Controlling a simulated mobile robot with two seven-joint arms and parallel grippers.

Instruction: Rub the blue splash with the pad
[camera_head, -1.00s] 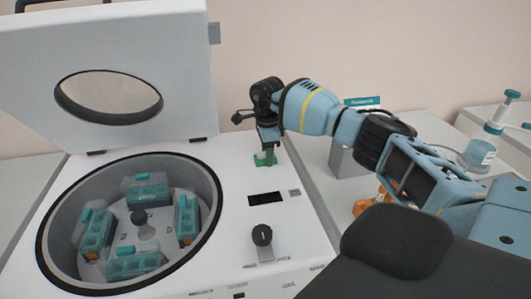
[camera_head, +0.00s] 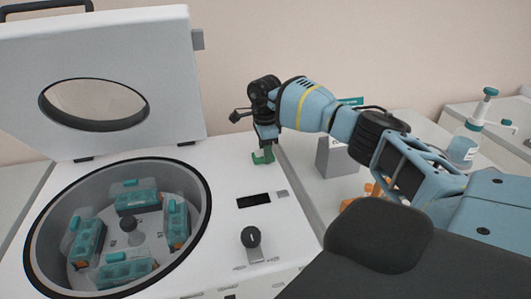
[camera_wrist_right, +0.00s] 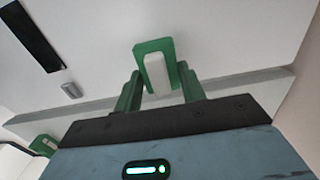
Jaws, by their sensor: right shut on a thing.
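My right gripper (camera_head: 264,152) reaches in from the right over the back right part of the centrifuge's white top. In the right wrist view its two green fingers (camera_wrist_right: 160,92) are closed on a small pad (camera_wrist_right: 156,72) with a green face and a white block. In the head view the pad is too small to tell from the green fingertips. I cannot tell whether the pad touches the white top. No blue splash can be made out in either view; it may be hidden. My left gripper is not in view.
The centrifuge's raised lid (camera_head: 180,95) stands left of my right gripper. Its open bowl (camera_head: 35,262) holds several teal tube carriers. A dark display (camera_head: 254,200) and a knob (camera_head: 251,237) are on its top. A grey box (camera_head: 336,157) and a dispenser bottle (camera_head: 466,145) stand to the right.

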